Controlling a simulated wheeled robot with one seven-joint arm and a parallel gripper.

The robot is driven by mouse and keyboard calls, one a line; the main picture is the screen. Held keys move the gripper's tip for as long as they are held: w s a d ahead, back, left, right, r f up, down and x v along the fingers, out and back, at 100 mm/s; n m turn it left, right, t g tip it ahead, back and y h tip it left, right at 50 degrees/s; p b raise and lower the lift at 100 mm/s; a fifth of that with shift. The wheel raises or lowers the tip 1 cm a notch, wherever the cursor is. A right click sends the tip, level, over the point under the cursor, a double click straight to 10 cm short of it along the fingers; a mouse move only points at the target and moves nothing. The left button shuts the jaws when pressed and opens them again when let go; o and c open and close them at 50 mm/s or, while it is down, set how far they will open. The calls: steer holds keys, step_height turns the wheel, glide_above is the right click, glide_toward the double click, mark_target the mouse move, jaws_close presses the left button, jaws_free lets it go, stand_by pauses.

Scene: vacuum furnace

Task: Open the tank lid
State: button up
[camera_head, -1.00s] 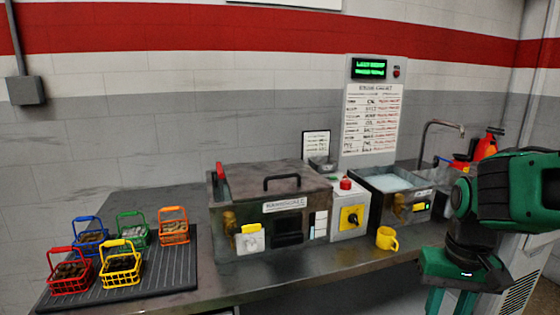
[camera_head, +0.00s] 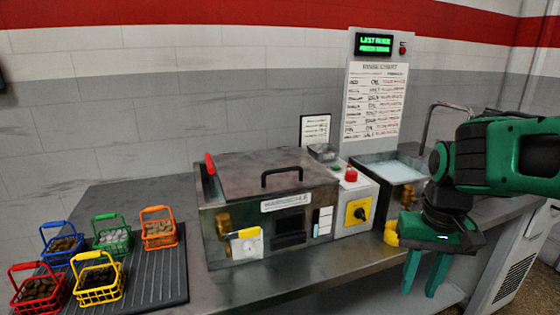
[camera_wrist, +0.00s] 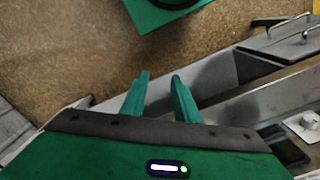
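The tank (camera_head: 255,230) stands on the bench in the head view, a grimy metal box with a label on its front. Its lid (camera_head: 240,172) lies shut on top, with a black bar handle (camera_head: 281,174) near the front. A red-tipped lever (camera_head: 210,163) stands at its left side. Part of a lid with a handle also shows at the right of the wrist view (camera_wrist: 300,42). My gripper (camera_head: 425,285) is at the right of the head view, to the right of the tank, pointing down with its fingers apart and empty. In the wrist view (camera_wrist: 157,78) nothing is between the fingers.
Several coloured baskets stand on a ribbed mat (camera_head: 160,275) at left.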

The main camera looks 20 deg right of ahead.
steer(key=w+r+m, duration=0.2)
steer(key=w+r, duration=0.3)
steer(key=w, duration=0.2)
step_height(320, 180, up, 22)
steer(key=m+t, duration=0.2)
steer(key=m, duration=0.7)
glide_above(282, 170)
steer(key=s, duration=0.2)
steer(key=f, duration=0.3)
steer(key=w+f, duration=0.1)
steer(key=f, duration=0.3)
steer(key=w+f, duration=0.1)
steer(key=f, duration=0.2)
steer(key=shift+f, duration=0.2)
steer(key=shift+c, duration=0.3)
jaws_close()
